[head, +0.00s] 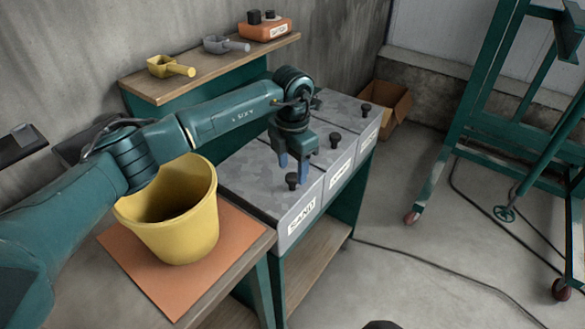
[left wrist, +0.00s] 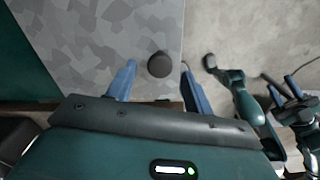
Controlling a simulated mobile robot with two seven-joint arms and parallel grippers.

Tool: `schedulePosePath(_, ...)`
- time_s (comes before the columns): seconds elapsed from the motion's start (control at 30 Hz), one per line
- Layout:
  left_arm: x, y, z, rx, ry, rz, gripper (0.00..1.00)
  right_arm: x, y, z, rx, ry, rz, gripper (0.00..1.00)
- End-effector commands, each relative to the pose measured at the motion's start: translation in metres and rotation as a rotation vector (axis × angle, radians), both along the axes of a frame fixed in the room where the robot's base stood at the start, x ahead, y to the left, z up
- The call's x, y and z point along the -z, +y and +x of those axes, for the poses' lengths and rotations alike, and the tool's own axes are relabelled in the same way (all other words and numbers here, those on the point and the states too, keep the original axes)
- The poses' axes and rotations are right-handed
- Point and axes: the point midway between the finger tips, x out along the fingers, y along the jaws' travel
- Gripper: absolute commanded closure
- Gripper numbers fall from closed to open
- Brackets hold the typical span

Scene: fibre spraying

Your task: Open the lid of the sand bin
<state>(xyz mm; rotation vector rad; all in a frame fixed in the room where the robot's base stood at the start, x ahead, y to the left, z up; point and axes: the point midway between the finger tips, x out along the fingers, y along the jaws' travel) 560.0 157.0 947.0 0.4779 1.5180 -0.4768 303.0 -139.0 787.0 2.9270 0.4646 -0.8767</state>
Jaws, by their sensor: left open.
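The sand bin (head: 300,218) is the nearest grey bin in the row, with a "SAND" label on its front. Its speckled grey lid (head: 245,180) lies flat and shut, and the lid also shows in the left wrist view (left wrist: 90,40). A black knob (head: 292,181) stands near the lid's front edge. My left gripper (head: 293,166) points down just above the knob, open and empty. In the left wrist view the knob (left wrist: 160,64) appears between the blue fingers, nearer the right one. What seems to be my right gripper (left wrist: 284,92) shows small at the right there.
More lidded bins with knobs (head: 335,140) continue behind. A yellow bucket (head: 180,225) stands on an orange mat (head: 150,272) to the left. A shelf (head: 160,88) holds scoops and an orange box. A green frame (head: 455,130) stands right; the floor between is mostly clear, with cables.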

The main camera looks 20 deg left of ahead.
Motion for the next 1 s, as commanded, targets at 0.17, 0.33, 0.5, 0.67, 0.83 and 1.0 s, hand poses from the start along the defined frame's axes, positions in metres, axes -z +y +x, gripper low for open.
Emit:
schedulePosePath(0.17, 0.017, 0.0, 0.0, 0.001, 0.001, -0.001, 0.48, -0.001, 0.001, 0.002, 0.008, 0.003, 0.005, 0.64)
schedulePosePath(0.33, 0.021, 0.0, 0.0, 0.001, -0.001, -0.001, 0.48, -0.002, 0.001, 0.003, 0.009, 0.0, 0.005, 0.64)
schedulePosePath(0.5, 0.021, 0.0, 0.0, 0.001, -0.001, -0.001, 0.48, -0.002, 0.001, 0.003, 0.009, -0.001, 0.005, 0.64)
schedulePosePath(0.67, 0.02, 0.0, 0.0, 0.001, -0.001, -0.001, 0.61, -0.003, 0.001, 0.004, 0.01, -0.002, 0.004, 0.64)
schedulePosePath(0.83, 0.02, 0.0, 0.0, 0.001, -0.001, -0.001, 0.75, -0.003, 0.0, 0.004, 0.008, -0.004, 0.004, 0.64)
schedulePosePath(1.0, 0.02, 0.0, 0.0, 0.001, -0.001, -0.001, 0.89, -0.003, 0.0, 0.004, 0.007, -0.004, 0.003, 0.64)
